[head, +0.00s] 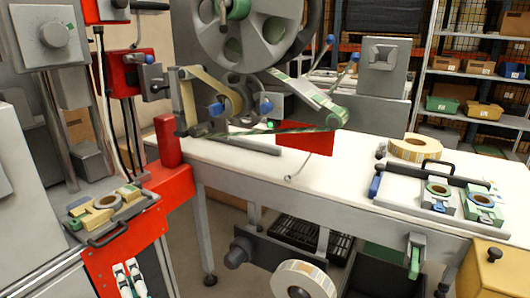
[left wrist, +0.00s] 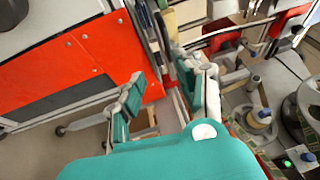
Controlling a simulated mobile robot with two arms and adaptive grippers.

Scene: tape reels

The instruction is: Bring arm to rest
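My left gripper (head: 128,276) shows low at the left edge area of the head view, in front of the red cabinet front. In the left wrist view its two fingers with teal pads (left wrist: 168,98) stand apart, with nothing held between them. The red panel (left wrist: 75,65) lies to the left of the fingers in that view. Whether the fingers touch anything cannot be told. My right gripper is not seen in either view.
A white table (head: 300,170) carries a reel machine (head: 245,40), a tape roll (head: 415,148) and a tray (head: 400,192) with small reels. A tray of tape pieces (head: 108,212) sits on the red cabinet. Another roll (head: 303,280) is mounted below the table. Shelves stand behind.

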